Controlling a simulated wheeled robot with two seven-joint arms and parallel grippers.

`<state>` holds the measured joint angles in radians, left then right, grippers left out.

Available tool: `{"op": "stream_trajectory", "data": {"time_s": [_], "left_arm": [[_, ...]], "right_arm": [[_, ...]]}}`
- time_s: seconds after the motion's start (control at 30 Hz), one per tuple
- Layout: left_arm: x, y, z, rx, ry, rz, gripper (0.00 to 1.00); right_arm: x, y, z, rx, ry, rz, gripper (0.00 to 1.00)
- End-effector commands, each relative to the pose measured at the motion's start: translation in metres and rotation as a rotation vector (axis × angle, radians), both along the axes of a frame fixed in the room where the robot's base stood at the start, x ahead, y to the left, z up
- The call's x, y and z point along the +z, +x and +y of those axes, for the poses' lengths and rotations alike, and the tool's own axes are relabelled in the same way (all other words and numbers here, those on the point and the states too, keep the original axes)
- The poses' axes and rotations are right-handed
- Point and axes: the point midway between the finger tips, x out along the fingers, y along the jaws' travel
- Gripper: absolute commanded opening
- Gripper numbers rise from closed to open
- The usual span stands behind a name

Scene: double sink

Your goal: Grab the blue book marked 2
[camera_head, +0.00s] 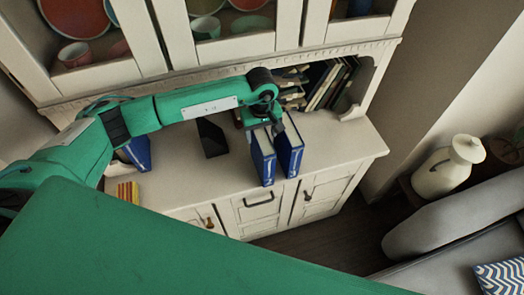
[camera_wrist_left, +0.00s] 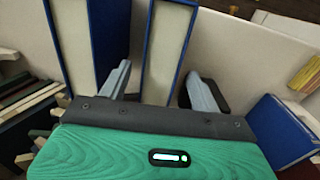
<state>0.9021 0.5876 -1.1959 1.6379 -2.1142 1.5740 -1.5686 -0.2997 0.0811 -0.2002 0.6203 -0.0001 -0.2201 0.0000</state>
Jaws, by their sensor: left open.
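Two blue books with pale page edges stand upright side by side on the cabinet top, a left one (camera_head: 262,157) and a right one (camera_head: 290,147). The marks on their spines are too small to read, so I cannot tell which is 2. My left gripper (camera_head: 264,120) is at their back, open. In the left wrist view its fingers (camera_wrist_left: 158,74) lie on either side of one blue book (camera_wrist_left: 168,45), apparently the left one in the head view. The other book (camera_wrist_left: 82,45) is outside the fingers. I cannot tell whether the fingers touch the book. My right gripper is not in view.
A third blue book (camera_head: 138,152) and a striped yellow-red stack (camera_head: 128,191) are at the left of the white cabinet (camera_head: 340,140). A dark flat object (camera_head: 212,138) stands between. Several books fill the shelf (camera_head: 325,85) behind. The cabinet top is clear to the right.

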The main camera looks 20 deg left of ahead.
Motion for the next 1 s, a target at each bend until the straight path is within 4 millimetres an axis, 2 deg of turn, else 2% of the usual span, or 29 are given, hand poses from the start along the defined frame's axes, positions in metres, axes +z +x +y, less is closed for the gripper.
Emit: {"op": "stream_trajectory", "data": {"time_s": [0.27,0.5,0.63,0.83,0.87,1.0], "left_arm": [[-0.016,-0.003,-0.002,0.001,0.000,0.004,0.64],[-0.045,-0.004,-0.003,0.002,0.000,0.003,0.64],[-0.054,-0.004,-0.003,0.000,-0.001,0.001,0.64],[-0.055,-0.003,-0.003,0.000,-0.001,-0.001,0.64],[-0.055,-0.003,-0.003,0.000,-0.001,-0.001,0.60],[-0.055,-0.003,-0.003,0.000,-0.001,-0.001,0.32]], "right_arm": [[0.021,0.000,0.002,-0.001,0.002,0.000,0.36],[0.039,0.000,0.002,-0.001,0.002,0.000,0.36],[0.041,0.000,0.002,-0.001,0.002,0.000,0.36],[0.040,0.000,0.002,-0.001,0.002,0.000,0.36],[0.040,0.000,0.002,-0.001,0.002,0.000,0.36],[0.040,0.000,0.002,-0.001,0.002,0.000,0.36]]}}
